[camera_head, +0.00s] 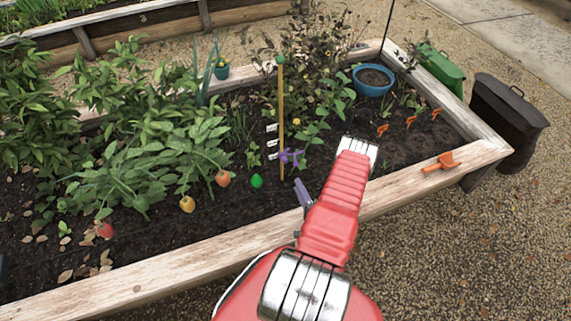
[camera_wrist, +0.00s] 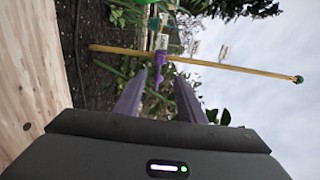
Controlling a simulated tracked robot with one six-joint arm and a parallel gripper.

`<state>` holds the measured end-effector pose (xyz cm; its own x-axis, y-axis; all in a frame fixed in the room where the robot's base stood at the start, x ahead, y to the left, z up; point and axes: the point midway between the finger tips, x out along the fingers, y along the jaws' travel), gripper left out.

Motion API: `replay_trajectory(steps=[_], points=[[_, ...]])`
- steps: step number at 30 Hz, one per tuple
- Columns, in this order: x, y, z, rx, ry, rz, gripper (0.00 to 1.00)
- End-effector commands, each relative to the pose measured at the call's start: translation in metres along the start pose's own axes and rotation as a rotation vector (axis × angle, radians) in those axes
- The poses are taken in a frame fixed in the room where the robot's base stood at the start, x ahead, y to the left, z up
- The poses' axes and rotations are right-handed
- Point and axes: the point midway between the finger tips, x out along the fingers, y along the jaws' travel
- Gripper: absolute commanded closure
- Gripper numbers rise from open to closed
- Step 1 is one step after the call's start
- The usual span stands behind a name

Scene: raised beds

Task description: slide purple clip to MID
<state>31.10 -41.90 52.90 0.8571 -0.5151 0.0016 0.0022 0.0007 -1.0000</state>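A purple clip (camera_head: 290,156) sits on a thin yellow stake (camera_head: 282,105) in the bed, level with the lowest of the white tags (camera_head: 272,156). Two more tags are above it; their lettering is too small to read. In the wrist view the clip (camera_wrist: 160,62) is on the stake (camera_wrist: 225,67), which runs sideways there, with its tab pointing toward me. My gripper (camera_head: 300,188) is a little in front of and below the clip, apart from it. In the wrist view my gripper (camera_wrist: 160,80) is open, its purple fingers either side of the clip's tab in the picture.
Dense leafy plants (camera_head: 150,140) fill the left side, and a dark bush (camera_head: 315,65) stands behind the stake. A green object (camera_head: 257,181) lies near the stake's foot. The wooden bed edge (camera_head: 225,258) runs below my arm. An orange trowel (camera_head: 441,163) rests on the right edge.

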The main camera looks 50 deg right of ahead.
Motion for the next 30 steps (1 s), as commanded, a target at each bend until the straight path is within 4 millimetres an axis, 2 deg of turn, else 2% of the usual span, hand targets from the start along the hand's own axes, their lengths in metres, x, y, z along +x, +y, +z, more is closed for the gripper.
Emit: replay_trajectory(steps=[8, 14, 30], points=[[0.003, 0.0, 0.001, -0.002, -0.003, 0.001, 0.64], [0.019, 0.0, 0.002, -0.004, -0.006, 0.001, 0.64], [0.1, 0.0, 0.003, -0.004, -0.008, 0.0, 0.64]])
